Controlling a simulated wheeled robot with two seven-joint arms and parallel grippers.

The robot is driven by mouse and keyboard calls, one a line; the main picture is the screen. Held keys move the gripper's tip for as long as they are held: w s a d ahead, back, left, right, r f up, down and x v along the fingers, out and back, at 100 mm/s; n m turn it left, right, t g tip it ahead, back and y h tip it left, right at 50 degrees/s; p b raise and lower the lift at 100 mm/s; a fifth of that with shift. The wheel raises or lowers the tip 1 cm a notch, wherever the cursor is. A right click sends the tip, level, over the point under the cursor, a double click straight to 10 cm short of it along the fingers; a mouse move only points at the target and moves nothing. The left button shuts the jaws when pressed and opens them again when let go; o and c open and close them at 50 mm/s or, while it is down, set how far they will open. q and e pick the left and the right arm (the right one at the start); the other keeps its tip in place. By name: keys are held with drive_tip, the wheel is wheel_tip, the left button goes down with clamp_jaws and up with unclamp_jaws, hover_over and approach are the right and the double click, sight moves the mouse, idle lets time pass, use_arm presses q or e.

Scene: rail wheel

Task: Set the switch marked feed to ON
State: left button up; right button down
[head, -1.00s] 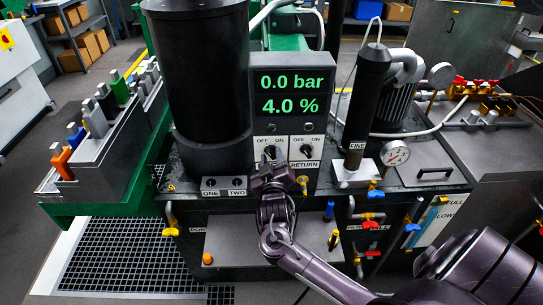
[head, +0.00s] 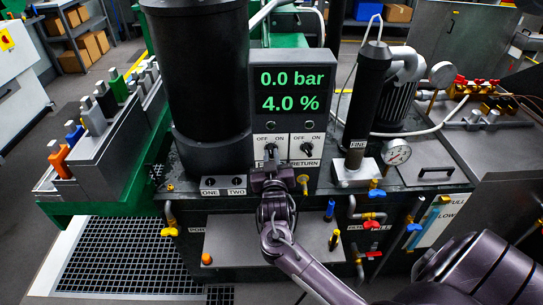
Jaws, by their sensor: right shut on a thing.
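The left switch (head: 271,149) on the black panel has OFF and ON printed above it. Its name label is mostly covered by my right gripper, with only an edge of lettering showing. The RETURN switch (head: 306,148) sits to its right, its lever tilted toward OFF. My right gripper (head: 270,168) is at the left switch, its fingers shut on that switch's lever. The upper part of the lever shows above the fingers and looks roughly upright; I cannot tell its exact setting. My left gripper is not in view.
A display (head: 287,91) above the switches reads 0.0 bar and 4.0 %. A large black cylinder (head: 203,80) stands close on the left. Knobs ONE and TWO (head: 223,183) are low left. A yellow-handled valve (head: 303,181) is just right of the gripper.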

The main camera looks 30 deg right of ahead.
drive_tip(key=shift+m, duration=0.3)
drive_tip(key=m, duration=0.1)
drive_tip(key=m+b, duration=0.1)
drive_tip(key=shift+f+m, duration=0.2)
drive_tip(key=shift+m, duration=0.1)
drive_tip(key=shift+r+m+b, duration=0.15)
drive_tip(key=shift+m+b, duration=0.25)
drive_tip(key=shift+m, duration=0.6)
drive_tip(key=shift+m+b, duration=0.45)
drive_tip(key=shift+m, duration=0.95)
drive_tip(key=c, duration=1.3)
unclamp_jaws()
